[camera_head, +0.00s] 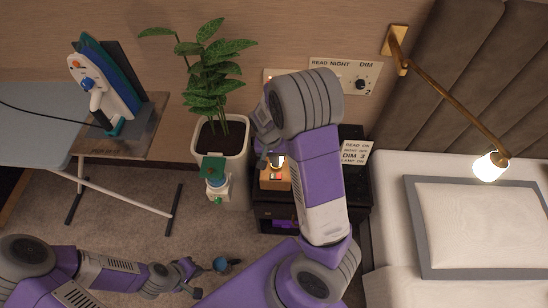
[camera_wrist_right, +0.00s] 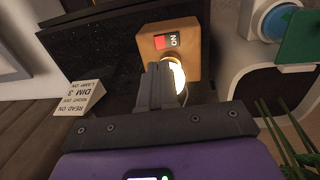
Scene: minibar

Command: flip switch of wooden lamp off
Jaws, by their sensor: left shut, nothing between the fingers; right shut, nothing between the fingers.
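The wooden lamp's base (camera_head: 275,182) stands on the black nightstand in the head view, partly covered by my right arm. In the right wrist view its wooden block (camera_wrist_right: 192,44) carries a red switch (camera_wrist_right: 165,41) marked ON. Its bulb (camera_wrist_right: 179,76) glows, partly behind my fingers. My right gripper (camera_wrist_right: 157,68) is shut and empty, with its fingertips over the edge of the wooden block, near the switch; whether they touch it I cannot tell. My left gripper (camera_head: 194,276) is shut and empty, low above the carpet at the bottom left.
A potted plant (camera_head: 222,145) stands left of the nightstand (camera_head: 356,190). A white device with a green top (camera_head: 214,170) is near the pot. A sign block (camera_head: 355,152) sits on the nightstand. The bed (camera_head: 482,222) is right; a blue mug-like item (camera_head: 221,264) lies near my left gripper.

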